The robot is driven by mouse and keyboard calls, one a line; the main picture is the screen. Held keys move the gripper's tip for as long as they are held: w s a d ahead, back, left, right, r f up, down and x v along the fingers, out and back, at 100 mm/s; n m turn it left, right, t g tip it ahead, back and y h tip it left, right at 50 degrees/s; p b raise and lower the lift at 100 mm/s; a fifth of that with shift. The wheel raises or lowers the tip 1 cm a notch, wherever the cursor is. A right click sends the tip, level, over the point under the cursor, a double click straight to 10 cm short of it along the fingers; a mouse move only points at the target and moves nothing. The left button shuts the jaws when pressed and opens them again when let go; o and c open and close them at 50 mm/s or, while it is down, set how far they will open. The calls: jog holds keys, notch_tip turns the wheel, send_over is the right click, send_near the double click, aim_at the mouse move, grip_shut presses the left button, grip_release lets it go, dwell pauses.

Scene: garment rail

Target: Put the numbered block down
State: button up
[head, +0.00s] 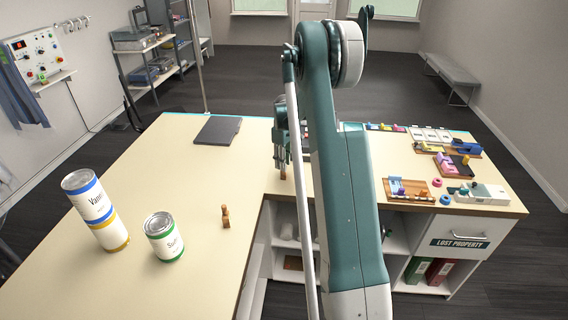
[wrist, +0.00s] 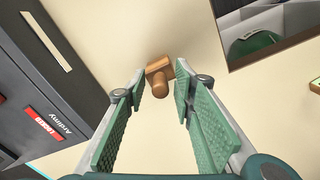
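No block with a readable number shows in either view. My gripper (head: 283,160) is over the table near its inner corner, pointing down. In the wrist view my gripper (wrist: 161,82) has its two green-padded fingers apart. A small brown wooden piece (wrist: 158,80), with a squared end and a rounded stem, shows between and just beyond the fingertips, with no clear contact. In the head view a bit of brown (head: 283,174) shows just under the fingers; most of it is hidden. I see no number on it.
Another small wooden piece (head: 225,216) stands on the table (head: 190,185). Two stacked cans (head: 96,210) and a green-banded can (head: 164,238) are at left. A dark flat slab (head: 218,131) lies behind. Wooden trays (head: 408,190) with coloured pieces are at right, above the lost property drawer (head: 460,243).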

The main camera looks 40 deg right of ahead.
jog(key=shift+r, duration=0.15)
notch_tip(320, 180, up, 12)
jog(key=shift+b, duration=0.3)
dwell(0.5)
dwell(0.6)
jog(key=s+a+r+m+t, duration=0.1)
jog(key=s+a+r, duration=0.45)
jog(key=a, duration=0.35)
jog(key=s+a+r+t, duration=0.1)
jog(key=s+a+r, duration=0.3)
jog(key=a+r, duration=0.4)
jog(key=s+a+r+m+t, duration=0.1)
jog(key=s+a+r, duration=0.4)
jog(key=a, duration=0.6)
jog(key=s+a+f+t, duration=0.2)
jog(key=s+a, duration=0.7)
jog(key=s, duration=0.3)
jog(key=s+a+f+m+t, duration=0.1)
jog(key=s+a+f+t, duration=0.1)
jog(key=s+a, duration=0.6)
jog(key=shift+s+a+f+m, duration=0.2)
jog(key=shift+s+a+m, duration=0.15)
jog(key=shift+s, duration=2.4)
